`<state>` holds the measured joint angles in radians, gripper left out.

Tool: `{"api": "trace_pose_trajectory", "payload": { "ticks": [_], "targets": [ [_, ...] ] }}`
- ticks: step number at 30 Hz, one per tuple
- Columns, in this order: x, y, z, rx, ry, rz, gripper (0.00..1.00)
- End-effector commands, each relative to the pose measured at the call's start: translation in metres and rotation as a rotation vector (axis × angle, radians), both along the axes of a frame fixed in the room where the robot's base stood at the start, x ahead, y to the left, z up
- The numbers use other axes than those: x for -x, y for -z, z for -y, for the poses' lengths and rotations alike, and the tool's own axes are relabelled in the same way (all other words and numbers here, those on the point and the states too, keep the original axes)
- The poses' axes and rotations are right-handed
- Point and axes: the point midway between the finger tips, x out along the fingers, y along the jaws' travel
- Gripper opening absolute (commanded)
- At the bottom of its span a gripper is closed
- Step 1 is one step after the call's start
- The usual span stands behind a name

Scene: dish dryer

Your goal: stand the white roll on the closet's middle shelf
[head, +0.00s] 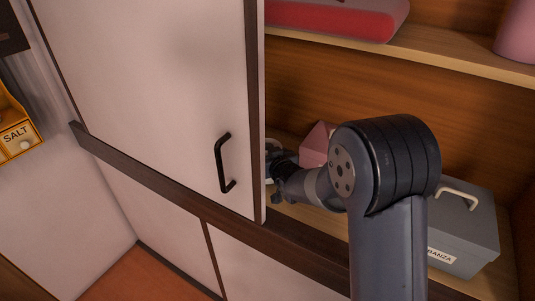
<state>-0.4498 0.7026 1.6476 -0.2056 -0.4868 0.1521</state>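The closet (385,91) has a wooden interior with an upper shelf (440,52) and a lower one (310,216); I cannot tell from this view which is the middle shelf. My arm reaches into the bay above the lower shelf. My gripper (275,165) is at the left of this bay, partly hidden behind the white door's edge. A small pale patch shows beside it, but I cannot tell whether this is the white roll. Its fingers are too hidden to tell open from shut.
The white door (160,85) with a black handle (222,164) covers the closet's left part. A grey box (466,230) stands right on the lower shelf; a pink object (317,144) is behind my arm. A red-and-pink item (335,20) and a pink object (519,34) are on the upper shelf.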

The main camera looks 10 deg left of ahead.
Motion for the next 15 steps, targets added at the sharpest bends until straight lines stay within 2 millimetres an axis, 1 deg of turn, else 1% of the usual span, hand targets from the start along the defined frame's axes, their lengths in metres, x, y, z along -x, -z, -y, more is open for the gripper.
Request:
{"api": "trace_pose_trajectory", "payload": {
  "ticks": [4,8,9,15],
  "targets": [
    [-0.0001,-0.0004,-0.0002,-0.001,0.0,0.001,0.53],
    [-0.0001,0.0034,-0.0002,-0.001,0.0,0.002,0.53],
    [-0.0001,0.0036,-0.0002,-0.001,0.0,0.001,0.8],
    [0.0,0.0023,-0.0001,0.0,-0.001,0.0,0.96]
  ]
}}
